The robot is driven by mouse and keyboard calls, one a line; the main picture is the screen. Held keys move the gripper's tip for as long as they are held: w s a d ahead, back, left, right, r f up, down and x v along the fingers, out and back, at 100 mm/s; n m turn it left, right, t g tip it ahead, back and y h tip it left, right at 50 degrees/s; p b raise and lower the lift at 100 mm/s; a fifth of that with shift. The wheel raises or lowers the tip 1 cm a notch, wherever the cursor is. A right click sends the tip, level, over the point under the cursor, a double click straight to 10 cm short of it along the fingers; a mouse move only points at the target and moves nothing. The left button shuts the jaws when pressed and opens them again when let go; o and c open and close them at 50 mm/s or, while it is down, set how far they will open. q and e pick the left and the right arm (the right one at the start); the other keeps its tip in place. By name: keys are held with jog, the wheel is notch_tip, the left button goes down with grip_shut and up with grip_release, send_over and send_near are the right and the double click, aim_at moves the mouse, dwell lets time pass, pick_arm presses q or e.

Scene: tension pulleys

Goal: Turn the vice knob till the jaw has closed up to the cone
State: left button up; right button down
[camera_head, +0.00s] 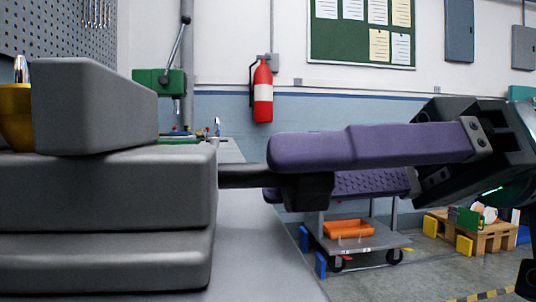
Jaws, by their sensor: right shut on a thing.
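The grey vice (110,192) fills the left side of the view. Its jaw (90,105) is a grey block standing on the vice body. At the far left edge the yellow cone (14,118) with a silver tip shows beside the jaw; I see no gap between them, but cannot tell whether they touch. A dark shaft (242,176) comes out of the vice's right side to the black knob (308,192). My right gripper (300,176), with purple fingers, comes from the right and is shut on the knob, which its near finger partly hides. My left gripper is not in view.
The workbench (255,255) runs under the vice, its right edge open to the floor. A green machine (160,82) stands farther back. A trolley (372,238) with an orange tray and a pallet (475,235) stand on the floor behind my right gripper.

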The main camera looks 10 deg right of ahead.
jog(key=shift+f, duration=0.2)
jog(key=shift+c, duration=1.7)
grip_release()
jog(key=shift+r, duration=0.1)
jog(key=d, duration=1)
jog(key=shift+s+r, duration=0.25)
jog(key=shift+o, duration=0.2)
